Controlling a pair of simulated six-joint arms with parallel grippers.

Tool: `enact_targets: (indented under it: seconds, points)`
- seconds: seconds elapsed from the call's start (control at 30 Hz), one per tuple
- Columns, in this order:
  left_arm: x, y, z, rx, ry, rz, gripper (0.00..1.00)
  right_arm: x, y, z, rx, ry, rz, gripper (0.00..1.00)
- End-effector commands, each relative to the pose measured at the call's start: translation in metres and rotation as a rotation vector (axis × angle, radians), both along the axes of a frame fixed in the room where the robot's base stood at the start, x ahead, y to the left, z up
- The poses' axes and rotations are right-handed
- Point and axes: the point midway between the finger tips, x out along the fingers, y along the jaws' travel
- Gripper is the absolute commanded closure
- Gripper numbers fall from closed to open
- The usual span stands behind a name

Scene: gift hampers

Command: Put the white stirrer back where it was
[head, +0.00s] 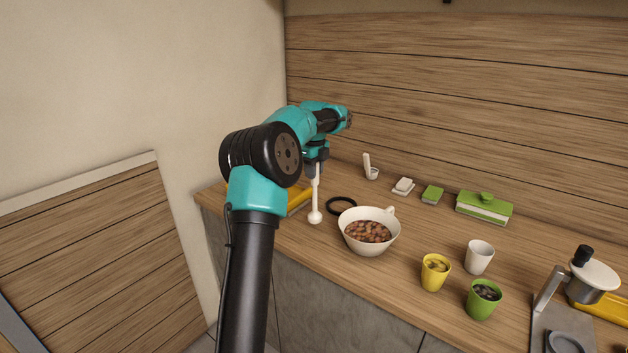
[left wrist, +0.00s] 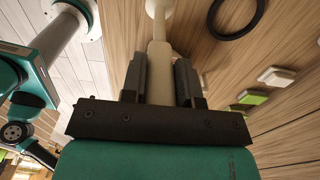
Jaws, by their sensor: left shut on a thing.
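My left gripper (head: 316,168) is shut on the white stirrer (head: 315,198), which hangs upright with its wide round end down, left of the white bowl. I cannot tell whether that end touches the counter. In the left wrist view the stirrer's shaft (left wrist: 159,85) runs between the two dark fingers of the gripper (left wrist: 160,78). A black ring (head: 329,204) lies on the counter just right of the stirrer; it also shows in the left wrist view (left wrist: 213,27). My right gripper is not in view.
The white bowl (head: 361,244) holds brown pieces. A yellow object (head: 299,200) is partly hidden behind my arm. Yellow (head: 434,278), green (head: 481,308) and white (head: 479,258) cups are right.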

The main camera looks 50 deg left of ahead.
Motion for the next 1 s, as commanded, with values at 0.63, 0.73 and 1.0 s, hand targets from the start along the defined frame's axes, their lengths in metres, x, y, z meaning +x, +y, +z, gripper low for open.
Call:
enact_targets:
  seconds: [0.63,0.73,1.0]
  points:
    - [0.004,0.005,-0.021,-0.001,0.002,-0.001,1.00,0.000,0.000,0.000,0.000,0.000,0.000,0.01]
    - [0.004,0.005,-0.032,-0.001,0.000,-0.001,1.00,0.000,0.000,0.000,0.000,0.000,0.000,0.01]
    - [0.005,0.005,-0.036,0.001,-0.003,-0.001,1.00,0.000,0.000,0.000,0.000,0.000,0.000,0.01]
